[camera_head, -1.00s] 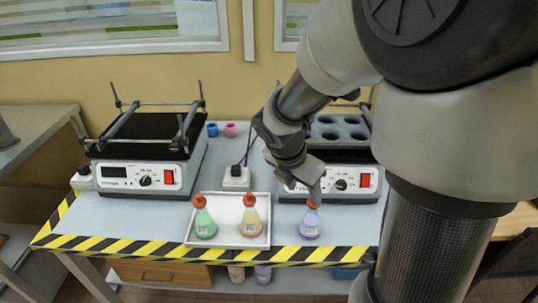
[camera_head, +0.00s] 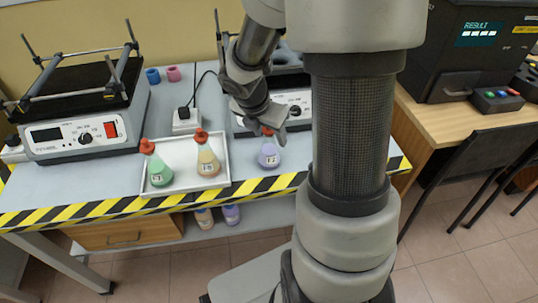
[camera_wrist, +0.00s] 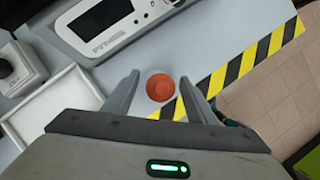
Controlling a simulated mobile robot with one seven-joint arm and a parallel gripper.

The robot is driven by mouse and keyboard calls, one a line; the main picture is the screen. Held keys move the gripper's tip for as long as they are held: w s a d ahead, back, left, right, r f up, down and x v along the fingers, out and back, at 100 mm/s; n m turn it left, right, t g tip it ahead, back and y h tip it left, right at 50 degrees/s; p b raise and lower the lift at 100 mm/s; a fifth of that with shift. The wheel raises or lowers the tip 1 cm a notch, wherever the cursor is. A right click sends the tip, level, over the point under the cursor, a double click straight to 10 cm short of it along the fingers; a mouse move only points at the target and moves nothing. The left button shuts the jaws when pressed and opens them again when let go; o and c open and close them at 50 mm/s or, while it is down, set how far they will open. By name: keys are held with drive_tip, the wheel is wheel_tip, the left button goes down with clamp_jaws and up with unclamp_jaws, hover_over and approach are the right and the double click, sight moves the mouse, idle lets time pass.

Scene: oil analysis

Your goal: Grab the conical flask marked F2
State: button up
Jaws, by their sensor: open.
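A purple conical flask (camera_head: 269,152) with a red cap stands upright on the bench, right of the white tray. Its label is too small to read with certainty. My gripper (camera_head: 270,122) is above this flask, at its cap, pointing down. In the wrist view the red cap (camera_wrist: 160,87) lies between the two spread fingers of my gripper (camera_wrist: 160,76), with a gap on each side. The flask body is hidden below the cap there.
The white tray (camera_head: 183,148) is left of my gripper. A shaker (camera_head: 75,115) stands at the left, and another device (camera_head: 298,108) is close behind the purple flask. A power socket (camera_head: 186,122) stands behind the tray. Yellow-black tape (camera_head: 110,212) marks the front edge.

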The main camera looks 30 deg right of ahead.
drive_tip(key=shift+r, duration=0.1)
clamp_jaws()
